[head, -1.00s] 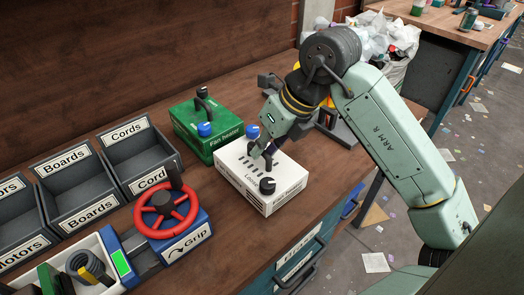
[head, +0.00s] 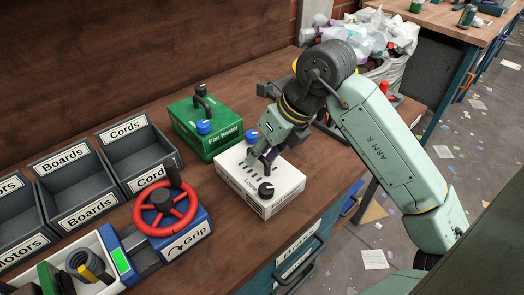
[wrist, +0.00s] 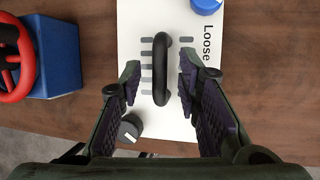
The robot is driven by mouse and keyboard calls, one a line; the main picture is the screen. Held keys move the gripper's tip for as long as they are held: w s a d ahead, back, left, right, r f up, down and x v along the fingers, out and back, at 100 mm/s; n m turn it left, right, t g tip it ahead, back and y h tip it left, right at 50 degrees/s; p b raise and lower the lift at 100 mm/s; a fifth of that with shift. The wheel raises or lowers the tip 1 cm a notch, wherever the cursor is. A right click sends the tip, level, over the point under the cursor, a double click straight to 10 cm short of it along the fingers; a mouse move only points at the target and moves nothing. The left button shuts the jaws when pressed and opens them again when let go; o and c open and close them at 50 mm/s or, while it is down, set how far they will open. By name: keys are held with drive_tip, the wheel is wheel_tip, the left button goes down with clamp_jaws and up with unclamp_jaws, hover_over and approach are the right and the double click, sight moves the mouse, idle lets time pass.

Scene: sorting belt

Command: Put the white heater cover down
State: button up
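The white heater cover (head: 277,191) is a box with slots, a black handle and a black knob, and appears to rest flat on the wooden bench. In the wrist view the white cover (wrist: 172,122) lies below my gripper (wrist: 158,85). Its black handle (wrist: 161,70) stands between my two fingers, with a gap on each side. My gripper (head: 262,160) is open over the cover in the head view. The arm hides part of the cover's top there. The cover's blue knob (wrist: 205,5) shows at the top of the wrist view.
A green fan heater (head: 217,137) stands close behind the cover. A Grip device with a red wheel (head: 165,208) stands to the left, beside labelled bins (head: 140,155). The bench's front edge is close to the cover. Bare bench (head: 235,235) lies between the device and the cover.

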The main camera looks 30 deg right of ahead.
drive_tip(key=shift+r, duration=0.1)
drive_tip(key=b+v, duration=0.1)
drive_tip(key=v, duration=1.1)
